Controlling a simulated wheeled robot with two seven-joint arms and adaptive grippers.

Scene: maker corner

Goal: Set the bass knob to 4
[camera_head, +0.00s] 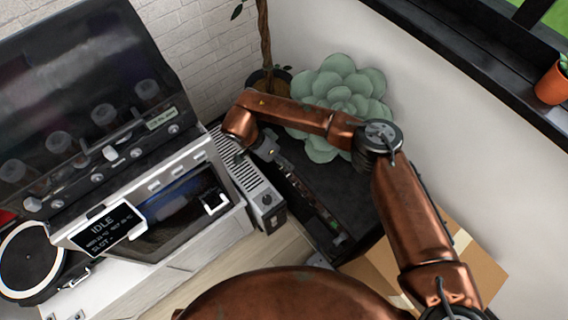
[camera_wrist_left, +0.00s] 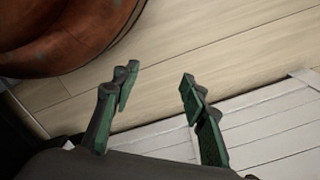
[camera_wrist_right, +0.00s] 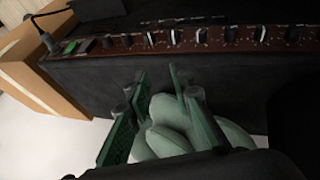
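The amplifier (camera_head: 349,196) is a black box with a dark red-brown control panel (camera_head: 318,205) along one edge. In the right wrist view the panel (camera_wrist_right: 210,37) runs across the top with a row of knobs, some with light faces. Their labels are too small to read, so I cannot tell which is the bass knob or its setting. My right gripper (camera_head: 266,146) is near the far end of the panel. In its wrist view it is open (camera_wrist_right: 158,76), empty and apart from the knobs. My left gripper (camera_wrist_left: 158,76) is open and empty above the floor.
A grey-white slotted unit (camera_head: 245,172) stands left of the amplifier, beside a printer-like machine with an "IDLE" screen (camera_head: 103,228). A pale green leafy object (camera_head: 340,90) is behind the amplifier. A cardboard box (camera_head: 475,262) lies at the right. A plug and cable (camera_wrist_right: 48,38) enter the panel.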

